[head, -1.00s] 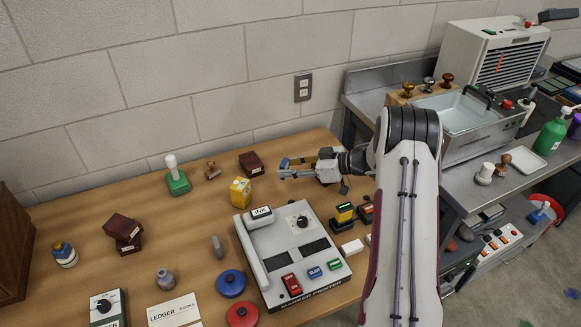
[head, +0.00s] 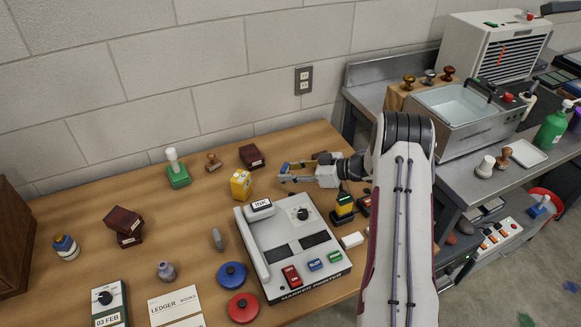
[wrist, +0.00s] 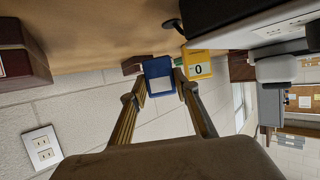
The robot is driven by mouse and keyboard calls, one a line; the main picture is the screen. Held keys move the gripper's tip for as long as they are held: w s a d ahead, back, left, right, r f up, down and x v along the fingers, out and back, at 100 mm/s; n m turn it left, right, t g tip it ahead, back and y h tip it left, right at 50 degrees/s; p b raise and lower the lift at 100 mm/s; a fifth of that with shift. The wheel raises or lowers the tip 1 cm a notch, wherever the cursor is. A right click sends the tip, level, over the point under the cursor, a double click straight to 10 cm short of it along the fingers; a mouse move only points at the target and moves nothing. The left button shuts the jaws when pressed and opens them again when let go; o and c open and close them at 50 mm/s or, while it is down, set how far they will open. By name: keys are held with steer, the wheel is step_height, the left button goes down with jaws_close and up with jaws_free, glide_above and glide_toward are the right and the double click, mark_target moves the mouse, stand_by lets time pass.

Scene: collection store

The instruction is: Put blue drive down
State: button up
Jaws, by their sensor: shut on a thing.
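My gripper (wrist: 158,82) is shut on the blue drive (wrist: 158,72), a small blue block with a pale grey face, held at its fingertips. In the head view my gripper (head: 285,172) reaches left over the wooden table, with the blue drive (head: 284,167) showing small at its tips. The drive seems to be off the table; the exact gap below it cannot be told. The fingers hide part of the drive's sides.
A yellow block (head: 241,185) stands left of my gripper; a dark red box (head: 252,156) lies behind it. The white marker printer (head: 292,240) is in front. A green-based stamp (head: 177,170) stands further left. Bare tabletop (head: 120,195) shows at the left.

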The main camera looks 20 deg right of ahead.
steer(key=shift+f, duration=0.85)
steer(key=shift+f, duration=0.65)
stand_by(0.4)
steer(key=o, duration=1.2)
steer(key=shift+r, duration=0.15)
steer(key=shift+r, duration=4.85)
